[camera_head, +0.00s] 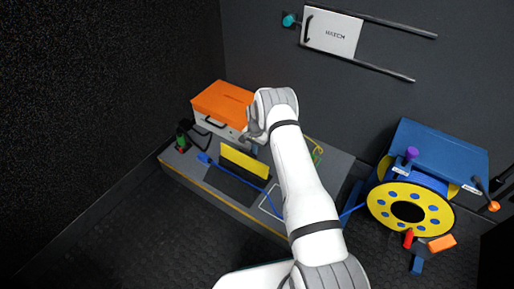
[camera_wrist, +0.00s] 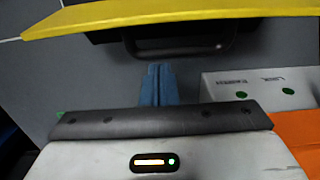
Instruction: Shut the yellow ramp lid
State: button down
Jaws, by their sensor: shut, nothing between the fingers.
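The yellow ramp lid (camera_head: 245,162) stands raised on the low grey platform, its face tilted up. In the wrist view the yellow lid (camera_wrist: 170,17) runs across the top as a band, with a dark handle-like bar (camera_wrist: 190,50) under it. My gripper (camera_wrist: 155,70) shows two blue fingers pressed together, empty, pointing toward the lid, and appears apart from it. In the head view my wrist is just behind and above the lid's right end, and the fingers are hidden there. A blue cable (camera_head: 240,178) runs in front of the lid.
A white case with an orange top (camera_head: 222,103) stands behind the lid, close to my wrist. A blue-and-yellow cable reel (camera_head: 385,204) is at the right. A white hatch (camera_head: 332,34) with rails is on the back wall. Dark floor lies clear in front of the platform.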

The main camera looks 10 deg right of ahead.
jog(key=shift+s+a+r, duration=0.1)
jog(key=shift+s+a, duration=0.05)
jog(key=shift+s, duration=0.05)
